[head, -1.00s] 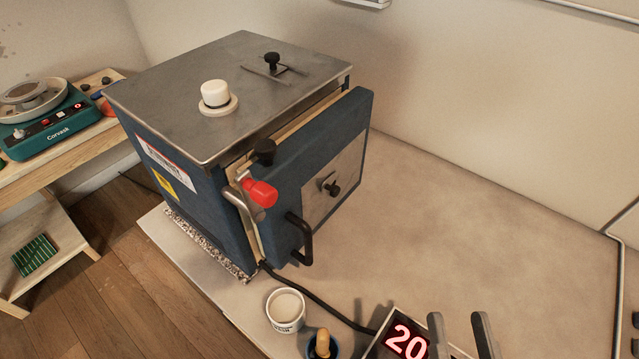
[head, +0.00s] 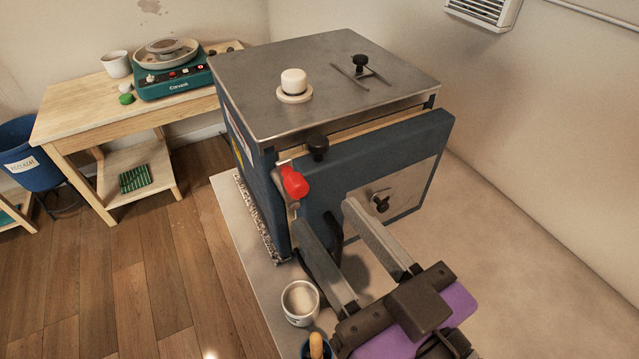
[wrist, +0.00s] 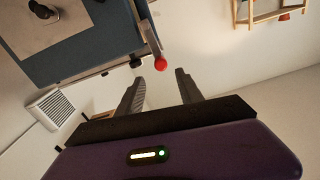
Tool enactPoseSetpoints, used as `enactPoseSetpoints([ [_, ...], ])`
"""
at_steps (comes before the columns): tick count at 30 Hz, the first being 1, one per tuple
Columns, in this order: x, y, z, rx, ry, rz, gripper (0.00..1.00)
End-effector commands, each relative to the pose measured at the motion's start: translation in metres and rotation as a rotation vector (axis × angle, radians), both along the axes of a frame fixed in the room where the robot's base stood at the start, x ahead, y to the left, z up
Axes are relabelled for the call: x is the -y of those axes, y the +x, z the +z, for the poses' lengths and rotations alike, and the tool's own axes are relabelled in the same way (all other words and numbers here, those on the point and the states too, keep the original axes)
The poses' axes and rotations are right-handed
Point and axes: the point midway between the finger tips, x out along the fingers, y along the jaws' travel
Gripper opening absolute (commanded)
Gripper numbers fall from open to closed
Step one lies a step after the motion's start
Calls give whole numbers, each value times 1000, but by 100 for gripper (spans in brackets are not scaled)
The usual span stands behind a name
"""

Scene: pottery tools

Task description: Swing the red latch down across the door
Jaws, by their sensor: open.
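The red latch (head: 294,182) is at the left edge of the blue kiln door (head: 400,150), below a black knob. Its red end sticks out from the kiln's front corner and does not lie across the door. A pale strip shows between door and kiln body along the top. My gripper (head: 324,212) is open and empty in front of the door, its fingertips below and right of the red end. In the wrist view, the red end (wrist: 160,64) appears just beyond the gap between the fingertips (wrist: 159,77); contact cannot be told. My fingers partly hide the black door handle (head: 333,235).
The kiln's steel top (head: 330,75) carries a white plug (head: 294,84). A white cup (head: 300,302) and a dark blue pot (head: 316,347) stand near my gripper's left. A wooden bench (head: 90,108) with a green device is at left. The table right of the kiln is clear.

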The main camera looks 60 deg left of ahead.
Motion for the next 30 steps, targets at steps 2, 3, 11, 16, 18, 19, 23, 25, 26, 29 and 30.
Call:
enactPoseSetpoints([
  [2,-2,-4,-4,13,-19,15,43],
  [3,-4,-4,-5,18,-23,18,43],
  [11,-39,-3,-3,20,-22,18,43],
  [16,-63,-1,-3,19,-23,15,43],
  [18,-69,-1,-4,20,-23,14,43],
  [19,-72,-1,-4,20,-23,14,43],
  [23,-77,0,-5,21,-21,11,43],
  [25,-78,0,-5,22,-21,10,43],
  [26,-78,0,-5,22,-22,11,43],
  [29,-78,0,-5,22,-22,11,43],
  [30,-78,0,-5,21,-22,11,43],
])
